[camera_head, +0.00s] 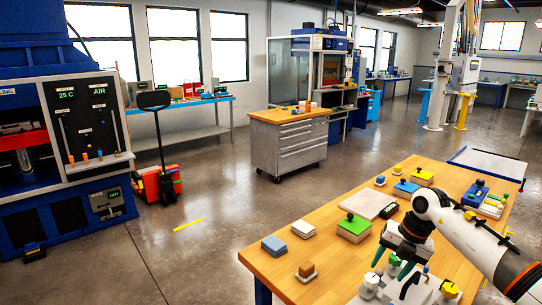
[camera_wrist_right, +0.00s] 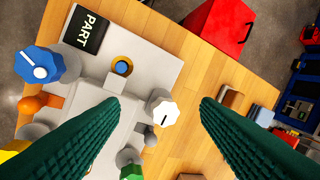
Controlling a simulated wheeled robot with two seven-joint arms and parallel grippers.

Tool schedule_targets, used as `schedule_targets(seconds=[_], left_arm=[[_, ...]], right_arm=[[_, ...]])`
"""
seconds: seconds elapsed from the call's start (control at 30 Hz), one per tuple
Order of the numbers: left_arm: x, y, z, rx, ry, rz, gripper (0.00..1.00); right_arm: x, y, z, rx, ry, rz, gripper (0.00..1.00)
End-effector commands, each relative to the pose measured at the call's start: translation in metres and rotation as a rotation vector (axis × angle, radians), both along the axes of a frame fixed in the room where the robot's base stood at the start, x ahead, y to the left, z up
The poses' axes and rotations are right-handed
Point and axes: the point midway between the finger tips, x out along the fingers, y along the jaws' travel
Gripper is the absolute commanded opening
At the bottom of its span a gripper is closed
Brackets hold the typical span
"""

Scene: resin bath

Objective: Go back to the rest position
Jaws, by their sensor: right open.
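My right gripper (camera_head: 392,262) hangs from the white arm coming in at the lower right of the head view. It is over the near end of the wooden table (camera_head: 335,195), above a pale fixture (camera_head: 372,285) with several knobs. In the right wrist view its two dark green ribbed fingers stand wide apart, and the right gripper (camera_wrist_right: 160,105) holds nothing. My left gripper is not in view.
Along the table are a green-topped block (camera_head: 354,226), a white flat panel (camera_head: 367,202), a blue block (camera_head: 274,244) and a blue-topped piece (camera_head: 405,187). A wooden-topped drawer cabinet (camera_head: 288,140) stands beyond. Floor between the table and the blue machine (camera_head: 65,150) is mostly clear.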

Motion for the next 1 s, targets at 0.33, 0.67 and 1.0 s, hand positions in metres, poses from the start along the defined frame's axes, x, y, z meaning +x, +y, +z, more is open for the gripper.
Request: schedule_targets(seconds=[0.33, 0.67, 1.0], left_arm=[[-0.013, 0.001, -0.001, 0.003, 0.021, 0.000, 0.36], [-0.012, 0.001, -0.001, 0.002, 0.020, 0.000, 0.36], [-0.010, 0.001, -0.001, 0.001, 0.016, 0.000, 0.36]], right_arm=[[-0.017, 0.168, -0.023, 0.555, -0.222, 0.160, 0.57], [-0.056, 0.255, 0.052, 1.437, -0.529, -0.361, 0.57], [-0.110, 0.131, -0.033, 1.453, -0.449, -1.597, 0.57]])
